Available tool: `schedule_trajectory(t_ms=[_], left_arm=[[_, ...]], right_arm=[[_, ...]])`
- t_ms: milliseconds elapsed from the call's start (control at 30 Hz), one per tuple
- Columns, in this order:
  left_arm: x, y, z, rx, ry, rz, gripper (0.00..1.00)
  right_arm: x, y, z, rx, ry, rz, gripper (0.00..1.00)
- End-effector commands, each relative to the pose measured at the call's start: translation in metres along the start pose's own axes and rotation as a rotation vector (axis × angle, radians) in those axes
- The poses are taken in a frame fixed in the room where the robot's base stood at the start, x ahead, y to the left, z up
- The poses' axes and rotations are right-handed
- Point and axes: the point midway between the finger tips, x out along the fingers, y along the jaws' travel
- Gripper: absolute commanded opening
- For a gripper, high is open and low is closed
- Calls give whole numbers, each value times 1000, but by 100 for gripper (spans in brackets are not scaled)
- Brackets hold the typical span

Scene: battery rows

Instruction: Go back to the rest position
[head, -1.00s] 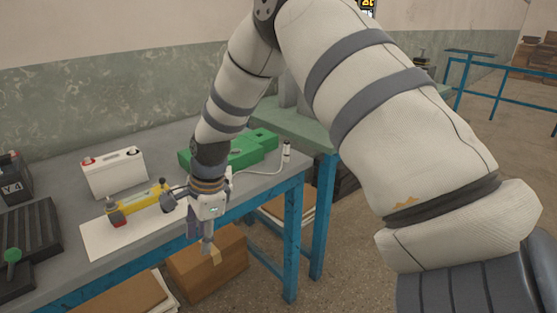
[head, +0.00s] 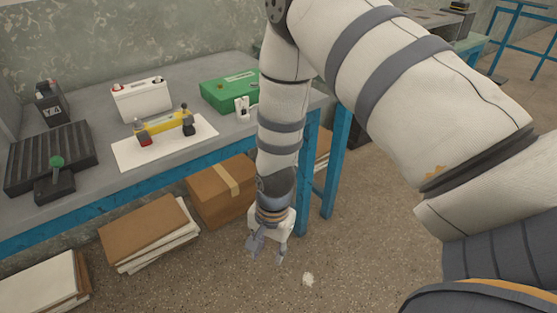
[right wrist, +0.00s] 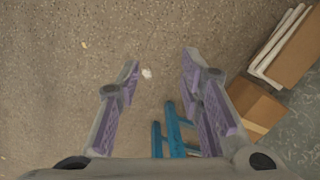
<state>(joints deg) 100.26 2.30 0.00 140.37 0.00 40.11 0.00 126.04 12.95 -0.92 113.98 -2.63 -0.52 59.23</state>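My right gripper (head: 266,252) hangs in front of the table, over the floor, with its fingers pointing down. In the right wrist view the right gripper (right wrist: 160,70) has its two fingers apart with only floor between them, so it is open and empty. My left gripper is not in the head view. On the table (head: 75,206), a yellow bar with dark and red ends (head: 165,123) lies on a white sheet (head: 193,144). A white battery (head: 142,101) stands behind it.
A green case (head: 228,92) lies at the table's right. A black ribbed block (head: 50,155), a green-knobbed device (head: 55,180) and a small dark battery (head: 49,104) are at the left. Cardboard boxes (head: 222,194) and paper stacks (head: 152,236) are below. The floor (head: 345,265) in front is open.

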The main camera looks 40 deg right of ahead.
Motion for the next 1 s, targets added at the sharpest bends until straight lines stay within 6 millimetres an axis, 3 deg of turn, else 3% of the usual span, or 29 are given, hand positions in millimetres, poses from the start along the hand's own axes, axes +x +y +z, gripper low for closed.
schedule_trajectory(t_ms=[633,667,733,833,900,1000], left_arm=[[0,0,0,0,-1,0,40],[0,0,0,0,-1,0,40],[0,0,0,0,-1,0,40],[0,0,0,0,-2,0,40],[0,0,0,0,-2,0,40],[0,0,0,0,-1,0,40]], right_arm=[[8,13,7,-59,-2,16,34],[13,20,12,-92,-4,25,34],[30,54,30,-244,-16,65,34],[50,121,66,-567,-49,127,34],[53,164,88,-784,-80,160,34],[49,207,108,-1021,-120,185,34]])
